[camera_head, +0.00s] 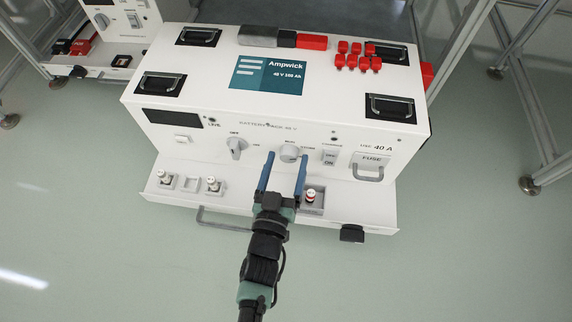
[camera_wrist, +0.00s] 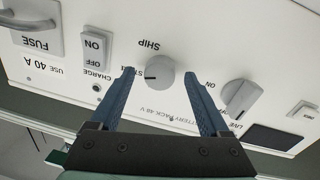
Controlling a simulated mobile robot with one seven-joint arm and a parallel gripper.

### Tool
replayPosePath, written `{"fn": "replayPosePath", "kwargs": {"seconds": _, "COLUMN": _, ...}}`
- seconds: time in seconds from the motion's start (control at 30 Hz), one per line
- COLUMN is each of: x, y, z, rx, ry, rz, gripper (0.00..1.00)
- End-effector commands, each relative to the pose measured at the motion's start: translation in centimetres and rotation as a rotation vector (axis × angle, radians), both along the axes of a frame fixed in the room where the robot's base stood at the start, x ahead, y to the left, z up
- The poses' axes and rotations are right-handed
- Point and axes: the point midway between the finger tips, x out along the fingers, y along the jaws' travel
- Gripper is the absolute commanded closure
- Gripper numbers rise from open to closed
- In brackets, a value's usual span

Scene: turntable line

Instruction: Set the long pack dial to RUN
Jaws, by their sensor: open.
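The long white pack (camera_head: 200,120) labelled "Ampwick" and "48 V" stands in the middle of the head view. My gripper (camera_head: 286,155) is open, with one blue finger on each side of the dial. Whether the fingers touch it cannot be told.
A second rotary switch (camera_head: 236,147) marked OFF and ON is left of the dial. An ON/OFF rocker (camera_head: 330,158) and a FUSE handle (camera_head: 369,172) are to its right. The lower ledge carries terminals (camera_head: 213,184) and a grey bar handle (camera_head: 222,222). Another unit (camera_head: 128,22) stands back left.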

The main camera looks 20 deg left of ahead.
Motion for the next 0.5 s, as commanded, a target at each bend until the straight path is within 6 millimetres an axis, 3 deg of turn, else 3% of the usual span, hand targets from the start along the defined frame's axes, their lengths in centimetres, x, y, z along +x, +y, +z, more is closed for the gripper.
{"fn": "replayPosePath", "kwargs": {"seconds": 0.23, "x": 0.06, "y": 0.03, "z": 0.02, "rx": 0.0, "ry": 0.001, "rz": 0.0, "gripper": 0.2}}
{"fn": "replayPosePath", "kwargs": {"seconds": 0.5, "x": 0.03, "y": 0.02, "z": 0.0, "rx": 0.0, "ry": 0.001, "rz": 0.0, "gripper": 0.69}}
